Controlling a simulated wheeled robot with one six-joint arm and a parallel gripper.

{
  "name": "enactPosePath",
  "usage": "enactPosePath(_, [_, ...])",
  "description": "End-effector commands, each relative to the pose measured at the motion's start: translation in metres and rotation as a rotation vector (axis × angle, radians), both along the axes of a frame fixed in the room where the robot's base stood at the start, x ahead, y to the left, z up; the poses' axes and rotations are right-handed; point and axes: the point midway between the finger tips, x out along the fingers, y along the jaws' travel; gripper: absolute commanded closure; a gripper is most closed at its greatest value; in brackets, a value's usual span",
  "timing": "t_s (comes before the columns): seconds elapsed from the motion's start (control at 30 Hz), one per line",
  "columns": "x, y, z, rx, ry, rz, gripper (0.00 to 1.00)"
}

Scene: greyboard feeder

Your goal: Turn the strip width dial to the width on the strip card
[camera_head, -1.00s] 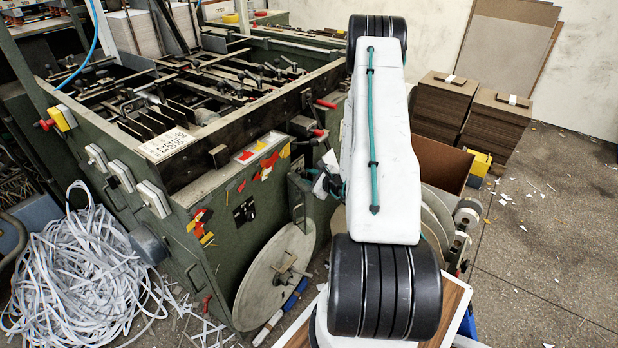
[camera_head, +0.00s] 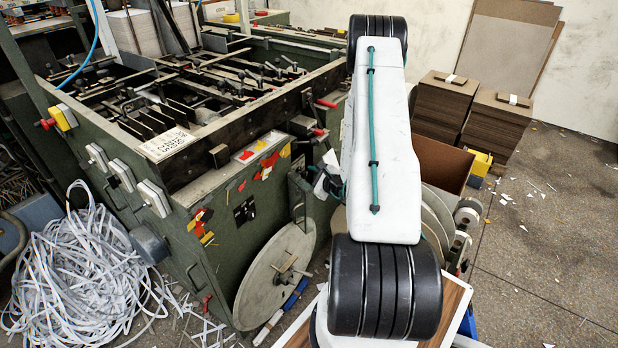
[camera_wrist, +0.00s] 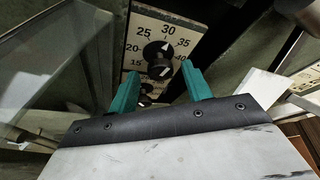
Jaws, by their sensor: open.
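In the wrist view a pale scale plate (camera_wrist: 134,40) carries printed numbers from 15 through 20, 25, 30 and 35 to about 40. The black strip width dial (camera_wrist: 157,53) sits on it, with a white pointer that seems to lie up and to the right, between 30 and 35. Another black knob-like part with a white mark (camera_wrist: 161,71) shows just below it. My gripper (camera_wrist: 158,85) is open and empty, its teal fingers apart on either side below the dial. In the head view my arm hides the dial. I cannot make out a strip card width.
A green machine (camera_head: 235,225) with a large round reel (camera_head: 262,290) stands left of my arm. A printed white sheet (camera_head: 167,144) lies on its edge. Tangled paper strips (camera_head: 75,270) cover the floor at left.

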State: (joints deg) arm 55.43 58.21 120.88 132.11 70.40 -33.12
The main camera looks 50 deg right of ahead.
Motion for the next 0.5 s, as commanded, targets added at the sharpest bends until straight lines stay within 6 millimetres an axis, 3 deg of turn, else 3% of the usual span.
enactPosePath(0.3, [-0.047, 0.006, 0.016, 0.002, 0.001, -0.004, 0.51])
enactPosePath(0.5, [-0.068, 0.009, 0.023, 0.000, -0.001, -0.001, 0.51])
